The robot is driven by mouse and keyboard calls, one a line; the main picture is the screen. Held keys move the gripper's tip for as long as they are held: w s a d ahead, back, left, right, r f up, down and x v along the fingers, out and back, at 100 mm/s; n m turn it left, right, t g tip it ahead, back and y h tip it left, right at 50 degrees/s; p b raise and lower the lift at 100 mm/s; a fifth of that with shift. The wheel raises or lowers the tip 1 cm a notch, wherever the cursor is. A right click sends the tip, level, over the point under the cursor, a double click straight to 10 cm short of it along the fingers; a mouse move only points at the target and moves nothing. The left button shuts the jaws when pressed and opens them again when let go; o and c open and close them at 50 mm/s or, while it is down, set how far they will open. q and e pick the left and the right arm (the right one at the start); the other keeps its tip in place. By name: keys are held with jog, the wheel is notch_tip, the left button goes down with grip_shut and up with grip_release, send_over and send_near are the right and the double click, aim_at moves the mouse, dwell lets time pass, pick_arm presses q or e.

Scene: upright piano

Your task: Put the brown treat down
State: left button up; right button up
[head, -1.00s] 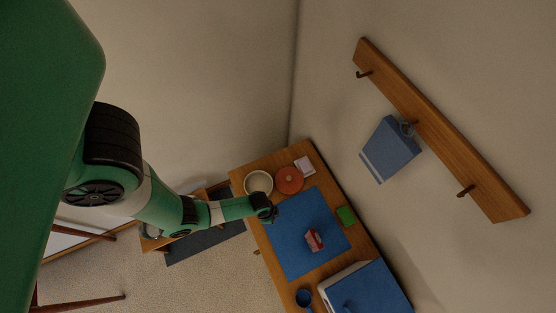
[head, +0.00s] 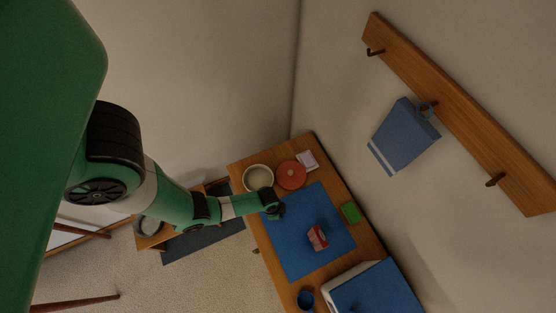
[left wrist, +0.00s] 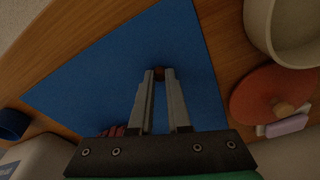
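The small brown treat (left wrist: 159,73) is between the fingertips of my left gripper in the left wrist view, with the blue mat (left wrist: 95,70) behind it. My left gripper (left wrist: 160,74) looks shut on it. In the head view my left gripper (head: 275,211) is over the upper left part of the blue mat (head: 290,250), and the treat cannot be made out there. I cannot tell how high the treat is above the mat. My right gripper is not in view.
A cream bowl (head: 258,177), an orange-red round lid (head: 291,175) and a pale pink block (head: 307,160) are at the table's far end.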

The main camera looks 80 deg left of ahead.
pick_arm(q)
jog(key=o, duration=0.4)
notch_tip(320, 180, up, 12)
jog(key=s+p, duration=0.1)
jog(key=p, duration=1.1)
jog(key=shift+s, duration=0.4)
